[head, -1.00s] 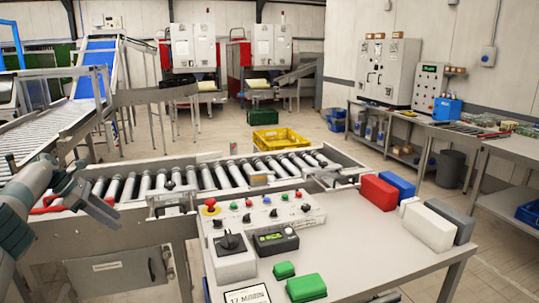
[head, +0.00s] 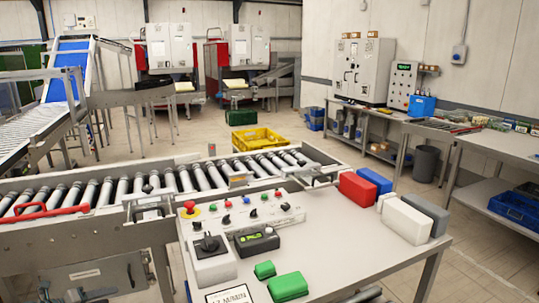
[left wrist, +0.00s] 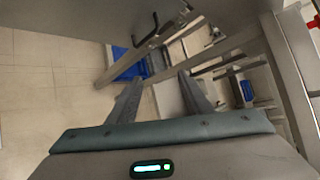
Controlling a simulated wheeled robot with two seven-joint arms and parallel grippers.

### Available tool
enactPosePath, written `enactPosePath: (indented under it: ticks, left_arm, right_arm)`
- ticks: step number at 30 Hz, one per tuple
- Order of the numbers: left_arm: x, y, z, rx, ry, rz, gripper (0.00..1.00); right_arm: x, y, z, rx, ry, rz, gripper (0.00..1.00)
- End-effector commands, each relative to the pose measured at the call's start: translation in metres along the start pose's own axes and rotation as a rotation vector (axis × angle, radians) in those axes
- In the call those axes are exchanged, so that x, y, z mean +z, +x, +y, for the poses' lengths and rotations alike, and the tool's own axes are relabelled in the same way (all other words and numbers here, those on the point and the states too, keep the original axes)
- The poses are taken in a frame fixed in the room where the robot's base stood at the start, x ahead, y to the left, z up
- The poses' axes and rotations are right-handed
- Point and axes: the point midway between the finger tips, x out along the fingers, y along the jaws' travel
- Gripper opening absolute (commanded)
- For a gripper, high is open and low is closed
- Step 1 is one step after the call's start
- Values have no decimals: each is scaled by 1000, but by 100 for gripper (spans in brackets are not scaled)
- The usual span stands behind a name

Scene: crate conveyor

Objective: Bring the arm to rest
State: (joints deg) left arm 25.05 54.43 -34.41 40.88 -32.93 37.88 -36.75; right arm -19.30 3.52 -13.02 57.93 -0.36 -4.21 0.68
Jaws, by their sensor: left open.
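My left gripper (left wrist: 160,98) shows in the left wrist view with its two grey fingers apart. Nothing is between the fingers; behind them are tiled floor and metal frame parts. In the head view the left arm no longer crosses the conveyor, and at most a small grey part shows at the lower left edge. A grey panel with a dark handle (left wrist: 154,32) is close above the fingers in the left wrist view. My right gripper is in neither view.
The roller conveyor (head: 130,190) runs across the head view, with a red handle (head: 45,211) on its near side. The control table (head: 350,255) holds a button panel, green blocks and red, blue, white and grey blocks. A yellow crate (head: 258,138) stands on the floor beyond.

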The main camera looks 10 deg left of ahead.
Motion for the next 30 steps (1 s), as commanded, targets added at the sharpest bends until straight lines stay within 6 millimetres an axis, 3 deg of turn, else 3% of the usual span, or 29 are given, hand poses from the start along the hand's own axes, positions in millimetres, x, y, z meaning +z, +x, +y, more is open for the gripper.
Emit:
enactPosePath:
  ticks: [1,8,15,21,30]
  left_arm:
    - [-10,-6,20,24,-79,-26,45]
    - [-40,-45,102,127,-449,-188,45]
    - [-75,-109,188,251,-818,-382,45]
    - [-100,-159,239,331,-1035,-520,45]
    - [-132,-220,288,419,-1252,-680,45]
  right_arm:
    - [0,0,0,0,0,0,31]
    - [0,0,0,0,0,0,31]
    - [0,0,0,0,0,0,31]
    - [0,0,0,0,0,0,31]
    - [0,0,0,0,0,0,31]
